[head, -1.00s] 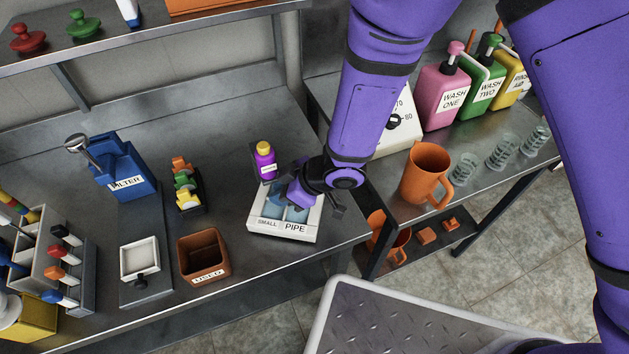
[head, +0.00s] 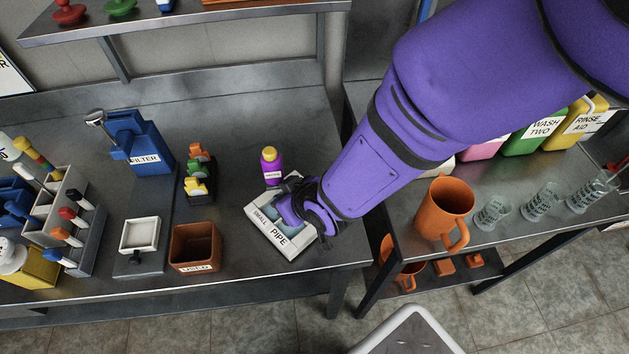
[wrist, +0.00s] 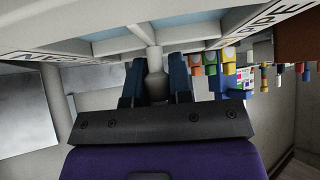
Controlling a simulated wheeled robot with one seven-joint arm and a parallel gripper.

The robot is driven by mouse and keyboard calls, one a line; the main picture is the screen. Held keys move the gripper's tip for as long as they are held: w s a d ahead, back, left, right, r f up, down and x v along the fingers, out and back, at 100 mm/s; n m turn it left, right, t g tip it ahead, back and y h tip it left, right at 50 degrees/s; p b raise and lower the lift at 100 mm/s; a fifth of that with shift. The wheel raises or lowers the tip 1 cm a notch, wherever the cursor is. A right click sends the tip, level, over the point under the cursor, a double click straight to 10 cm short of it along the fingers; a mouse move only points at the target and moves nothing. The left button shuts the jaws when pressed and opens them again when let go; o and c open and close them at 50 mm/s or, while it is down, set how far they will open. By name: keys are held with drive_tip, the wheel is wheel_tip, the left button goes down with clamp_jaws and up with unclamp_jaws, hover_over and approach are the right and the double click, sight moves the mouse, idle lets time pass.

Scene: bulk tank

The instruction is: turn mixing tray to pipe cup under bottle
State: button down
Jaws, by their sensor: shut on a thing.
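The mixing tray (head: 258,231) is a white square tray with pale blue cups. The PIPE label (head: 279,239) is at the near right side. A purple bottle (head: 271,168) with a yellow cap is just behind the tray. My gripper (head: 296,207) is over the tray's right part and hides much of the cups. In the wrist view its dark blue fingers are shut on a pale peg (wrist: 155,72) at the tray. Whether a cup is under the bottle's mouth cannot be told.
A brown USED bin (head: 195,247), a white square dish (head: 140,233) and an orange, green and yellow rack (head: 199,174) stand left of the tray. A blue FILTER box (head: 140,145) is behind. An orange mug (head: 444,208) stands on the right-hand bench.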

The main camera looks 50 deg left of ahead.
idle(0.3)
drive_tip(key=c, duration=1)
unclamp_jaws()
drive_tip(key=v, duration=1.1)
drive_tip(key=shift+a, duration=0.1)
